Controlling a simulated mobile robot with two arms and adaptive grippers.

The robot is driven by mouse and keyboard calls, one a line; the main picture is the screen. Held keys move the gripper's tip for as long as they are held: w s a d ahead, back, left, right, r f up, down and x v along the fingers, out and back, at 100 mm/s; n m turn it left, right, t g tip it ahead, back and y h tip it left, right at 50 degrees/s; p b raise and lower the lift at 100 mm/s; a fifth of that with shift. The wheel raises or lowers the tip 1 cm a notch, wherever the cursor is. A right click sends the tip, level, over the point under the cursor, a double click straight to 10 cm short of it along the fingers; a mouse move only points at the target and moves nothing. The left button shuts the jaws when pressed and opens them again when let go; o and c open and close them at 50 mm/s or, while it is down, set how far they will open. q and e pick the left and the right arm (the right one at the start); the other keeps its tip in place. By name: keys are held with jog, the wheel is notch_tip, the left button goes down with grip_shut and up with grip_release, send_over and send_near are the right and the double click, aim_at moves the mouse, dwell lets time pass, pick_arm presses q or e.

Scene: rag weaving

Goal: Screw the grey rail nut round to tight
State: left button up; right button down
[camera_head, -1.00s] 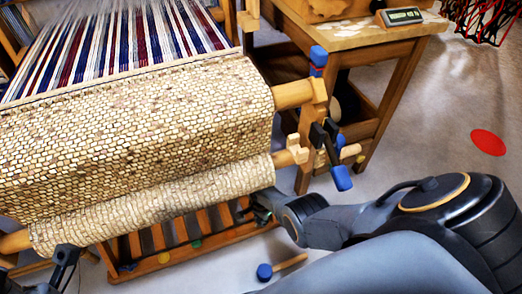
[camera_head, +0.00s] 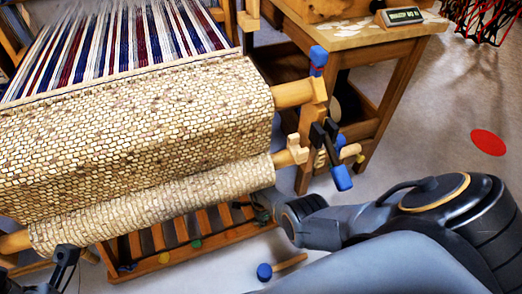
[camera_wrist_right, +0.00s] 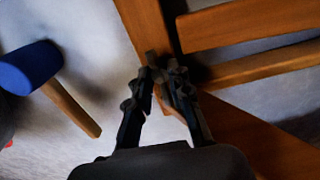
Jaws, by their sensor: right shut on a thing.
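My right gripper (camera_head: 262,212) is low at the right end of the loom, beside the slatted wooden lower frame. In the right wrist view, the fingertips of my right gripper (camera_wrist_right: 163,80) are closed together on a small grey piece, which looks like the grey rail nut (camera_wrist_right: 152,60), against the wooden rail (camera_wrist_right: 145,25). The fingers hide most of the nut, and I cannot tell how tight it sits. My left gripper (camera_head: 66,256) is at the lower left, in front of the cloth roll; its fingers are too unclear to read.
A woven cloth (camera_head: 140,130) is wound on the loom's beams. A blue-headed wooden stick (camera_head: 264,272) lies on the floor near my right arm. A dark lever with a blue grip (camera_head: 342,178) sticks out above. A wooden table (camera_head: 345,40) stands behind; open floor is at right.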

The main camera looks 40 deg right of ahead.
jog(key=c, duration=1.2)
grip_release()
